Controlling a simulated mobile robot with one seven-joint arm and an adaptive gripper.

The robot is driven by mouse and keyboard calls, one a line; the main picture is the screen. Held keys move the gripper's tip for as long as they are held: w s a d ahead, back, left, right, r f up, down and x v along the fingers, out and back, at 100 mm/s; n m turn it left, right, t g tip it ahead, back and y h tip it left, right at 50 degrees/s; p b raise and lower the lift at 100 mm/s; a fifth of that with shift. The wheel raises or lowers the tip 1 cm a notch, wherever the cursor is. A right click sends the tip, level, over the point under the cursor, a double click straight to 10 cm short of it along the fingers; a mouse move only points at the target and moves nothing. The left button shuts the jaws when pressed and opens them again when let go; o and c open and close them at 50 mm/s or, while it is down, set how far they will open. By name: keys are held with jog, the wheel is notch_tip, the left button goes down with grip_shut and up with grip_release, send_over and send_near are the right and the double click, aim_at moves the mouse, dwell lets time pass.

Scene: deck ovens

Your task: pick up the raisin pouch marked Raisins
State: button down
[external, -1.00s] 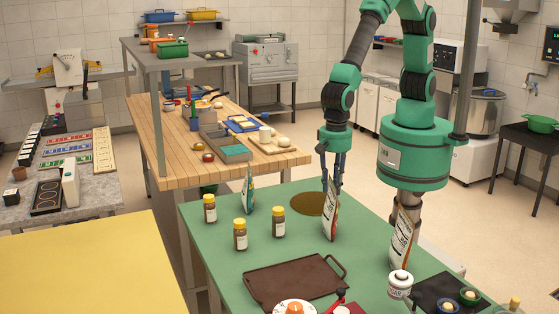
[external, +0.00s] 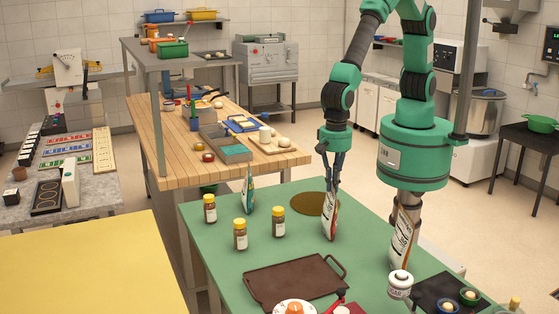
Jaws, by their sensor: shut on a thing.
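A white and brown upright pouch (external: 330,221) stands on the green table (external: 218,262) in front of a round brown mat (external: 308,204). My gripper (external: 332,183) points down and is shut on the top of this pouch. The pouch's bottom looks to be at the table surface; I cannot tell whether it is lifted. A similar pouch (external: 402,240) stands to the right, below my base. A teal pouch (external: 249,192) stands to the left, seen edge-on. The print on the pouches is too small to read, so I cannot tell which is marked Raisins.
Several jars with yellow lids (external: 240,235) stand left of the held pouch. A brown tray (external: 295,281) lies in front. A white canister (external: 399,284) and a black mat (external: 447,292) with small bowls are at the front right.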

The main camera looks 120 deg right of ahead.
jog(key=shift+r, duration=0.55)
jog(key=shift+s+d+r, duration=0.1)
jog(key=shift+s+r, duration=0.1)
jog(key=shift+r, duration=0.45)
jog(key=shift+s+d+r, duration=0.1)
jog(key=shift+s+r, duration=0.05)
jog(key=shift+r, duration=0.45)
jog(key=s+d, duration=0.3)
jog(key=s, duration=0.4)
jog(key=s+d+r, duration=0.1)
jog(key=s+d, duration=0.2)
jog(key=s, duration=0.4)
jog(key=shift+r, duration=0.15)
jog(key=shift+w, duration=0.1)
